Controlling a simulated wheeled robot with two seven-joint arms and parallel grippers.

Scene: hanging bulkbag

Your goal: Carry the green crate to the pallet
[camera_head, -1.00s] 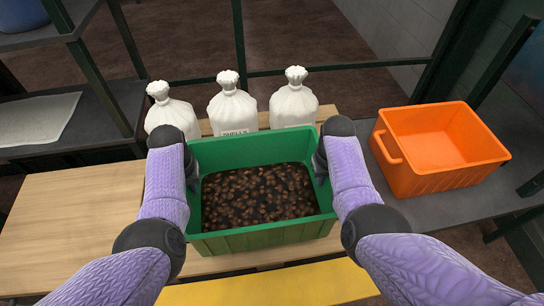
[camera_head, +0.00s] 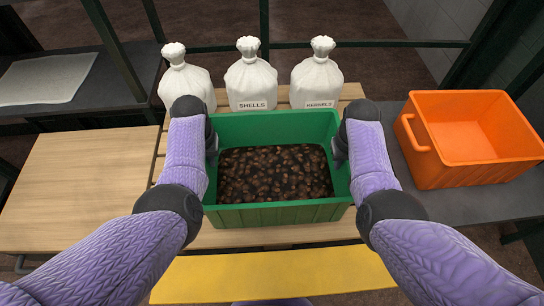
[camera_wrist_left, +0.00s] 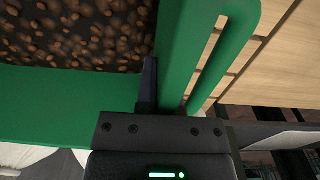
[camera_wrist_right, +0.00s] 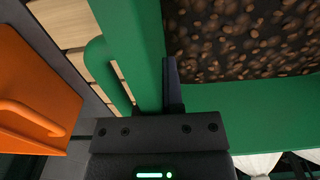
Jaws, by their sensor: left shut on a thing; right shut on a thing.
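The green crate (camera_head: 275,214), filled with brown nuts or shells, is level over the slatted wooden pallet (camera_head: 290,236). Whether its base touches the slats cannot be told. My left gripper (camera_head: 211,148) is shut on the crate's left rim, and in the left wrist view a dark finger (camera_wrist_left: 148,85) lies against the inside of that wall. My right gripper (camera_head: 340,150) is shut on the right rim, with a finger (camera_wrist_right: 173,85) inside the wall in the right wrist view. The outer fingers are hidden.
Three white tied bags (camera_head: 250,80) stand just behind the crate; two labels read SHELLS and KERNELS. An orange crate (camera_head: 470,140) sits on a dark surface at right. A bare wooden tabletop (camera_head: 75,190) is at left. A yellow bar (camera_head: 275,275) lies in front.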

